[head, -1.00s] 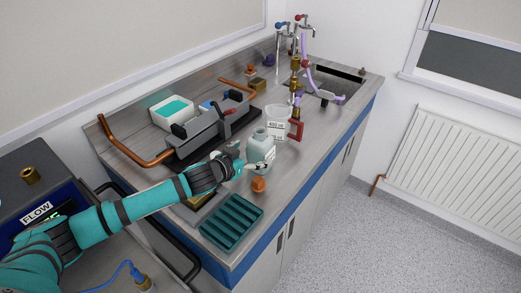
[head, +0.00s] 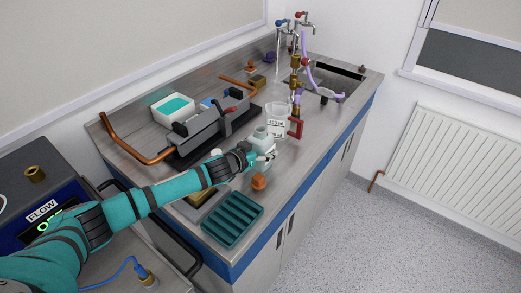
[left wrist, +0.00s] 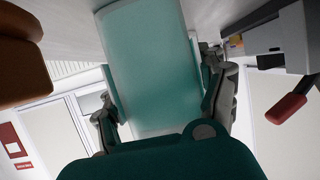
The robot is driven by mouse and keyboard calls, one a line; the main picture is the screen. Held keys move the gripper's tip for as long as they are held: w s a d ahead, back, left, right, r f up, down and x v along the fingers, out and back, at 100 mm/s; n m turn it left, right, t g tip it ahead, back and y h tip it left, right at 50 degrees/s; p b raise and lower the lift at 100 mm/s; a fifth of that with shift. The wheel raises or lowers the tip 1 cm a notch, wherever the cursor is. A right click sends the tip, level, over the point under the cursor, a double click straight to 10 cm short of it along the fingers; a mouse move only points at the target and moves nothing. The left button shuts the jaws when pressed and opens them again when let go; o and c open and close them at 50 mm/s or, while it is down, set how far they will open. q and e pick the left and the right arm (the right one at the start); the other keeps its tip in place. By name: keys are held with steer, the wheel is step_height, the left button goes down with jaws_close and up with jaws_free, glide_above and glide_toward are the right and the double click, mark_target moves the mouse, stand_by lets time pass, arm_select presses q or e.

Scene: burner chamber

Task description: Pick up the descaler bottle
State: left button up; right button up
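The descaler bottle, a pale teal bottle (head: 261,135) with a narrow neck, stands upright on the metal worktop (head: 315,140), left of a clear jug. My left gripper (head: 267,155) is at the bottle's near side and hides part of its body. In the left wrist view the bottle (left wrist: 150,60) fills the space between the spread fingers of the left gripper (left wrist: 160,95), one on each side. The fingers are very near its sides; whether they touch it is not clear. My right gripper is in neither view.
An orange piece (head: 259,181) and a teal slotted tray (head: 232,219) are in front. A grey fixture (head: 205,130) with a red-tipped lever lies to the left. Brass taps and a sink are behind.

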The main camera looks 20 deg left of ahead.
arm_select(q)
steer(key=shift+r, duration=0.1)
steer(key=c, duration=1)
steer(key=shift+r, duration=0.15)
steer(key=shift+r+b, duration=0.45)
steer(key=shift+r, duration=4.3)
steer(key=shift+r, duration=0.1)
steer(key=o, duration=1)
steer(key=c, duration=1.1)
steer(key=shift+r, duration=0.1)
steer(key=shift+c, duration=0.3)
